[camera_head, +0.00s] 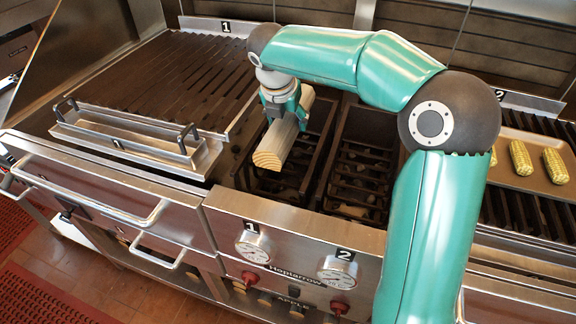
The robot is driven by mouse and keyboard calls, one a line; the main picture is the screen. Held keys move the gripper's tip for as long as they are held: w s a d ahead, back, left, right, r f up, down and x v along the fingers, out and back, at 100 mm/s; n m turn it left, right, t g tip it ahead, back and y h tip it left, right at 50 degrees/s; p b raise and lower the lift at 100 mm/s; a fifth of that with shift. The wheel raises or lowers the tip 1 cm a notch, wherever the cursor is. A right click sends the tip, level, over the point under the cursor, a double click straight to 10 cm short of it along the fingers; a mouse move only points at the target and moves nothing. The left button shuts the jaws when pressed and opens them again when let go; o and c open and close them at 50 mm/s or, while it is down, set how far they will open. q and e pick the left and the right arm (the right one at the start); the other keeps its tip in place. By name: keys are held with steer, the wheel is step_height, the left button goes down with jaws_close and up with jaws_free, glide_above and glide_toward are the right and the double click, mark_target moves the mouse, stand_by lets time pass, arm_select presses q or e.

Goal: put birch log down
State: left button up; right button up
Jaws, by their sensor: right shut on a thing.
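The birch log (269,160) is a pale split log with a wood-grain end facing the front. It lies over the left fire box (256,192) in the middle of the grill, roughly lengthwise with it. My right gripper (287,113) is shut on the log's middle to far part from above. I cannot tell whether the log touches the grate below. My left gripper is not in view.
A second fire box (357,180) stands open to the right. A steel drip tray with handles (140,140) sits in front of the left grill grate (165,75). Corn cobs lie on a tray (506,174) at the right. Gauges and red knobs line the front panel (293,263).

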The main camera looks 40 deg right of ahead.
mark_target(289, 169)
step_height(289, 169, down, 14)
steer(key=shift+f+b, duration=0.1)
steer(key=shift+b, duration=0.3)
steer(key=o, duration=1.6)
steer(key=v, duration=1.2)
steer(key=shift+s, duration=0.1)
